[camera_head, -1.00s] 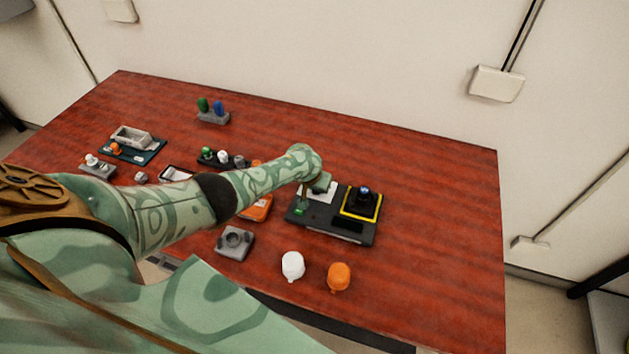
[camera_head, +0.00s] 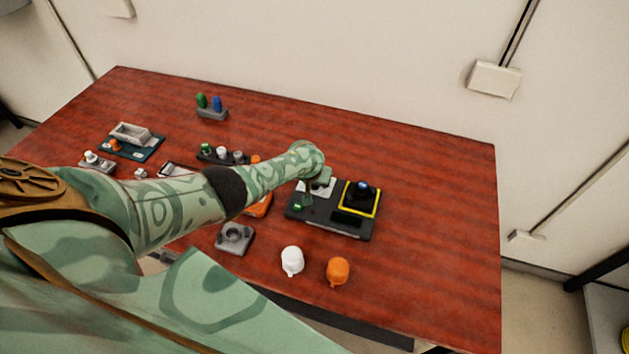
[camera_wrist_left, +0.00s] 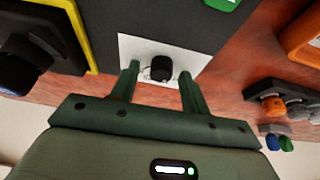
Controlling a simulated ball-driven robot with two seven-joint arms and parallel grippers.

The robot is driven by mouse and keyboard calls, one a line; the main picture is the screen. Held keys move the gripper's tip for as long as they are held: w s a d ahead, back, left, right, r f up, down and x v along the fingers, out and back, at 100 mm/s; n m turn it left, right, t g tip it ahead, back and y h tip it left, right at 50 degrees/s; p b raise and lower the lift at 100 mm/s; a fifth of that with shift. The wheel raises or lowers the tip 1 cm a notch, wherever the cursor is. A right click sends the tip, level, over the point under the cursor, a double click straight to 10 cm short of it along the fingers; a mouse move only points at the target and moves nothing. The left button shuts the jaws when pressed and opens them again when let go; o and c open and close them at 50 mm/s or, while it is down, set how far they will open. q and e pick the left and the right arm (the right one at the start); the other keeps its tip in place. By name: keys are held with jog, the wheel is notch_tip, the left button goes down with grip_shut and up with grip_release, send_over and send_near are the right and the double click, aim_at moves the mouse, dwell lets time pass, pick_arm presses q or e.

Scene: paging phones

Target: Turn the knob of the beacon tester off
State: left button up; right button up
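The beacon tester (camera_head: 325,222) is a dark box on the red-brown table. It carries a white panel, a green part (camera_head: 300,203) and a black beacon with a blue top (camera_head: 361,190) on a yellow-edged square. In the left wrist view its black round knob (camera_wrist_left: 161,68) stands on the white panel (camera_wrist_left: 192,62). In the left wrist view the fingers (camera_wrist_left: 159,72) are open, one either side of the knob, with visible gaps. My right gripper is not in view.
A white cap (camera_head: 292,260) and an orange cap (camera_head: 338,270) lie in front of the tester. A grey block (camera_head: 235,237) and an orange device (camera_head: 260,205) are to its left. Several small parts stand farther left. The table's right side is clear.

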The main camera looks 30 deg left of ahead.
pick_arm(q)
jog(key=p+v, duration=1.1)
jog(key=v, duration=0.5)
jog(key=shift+s+r, duration=0.1)
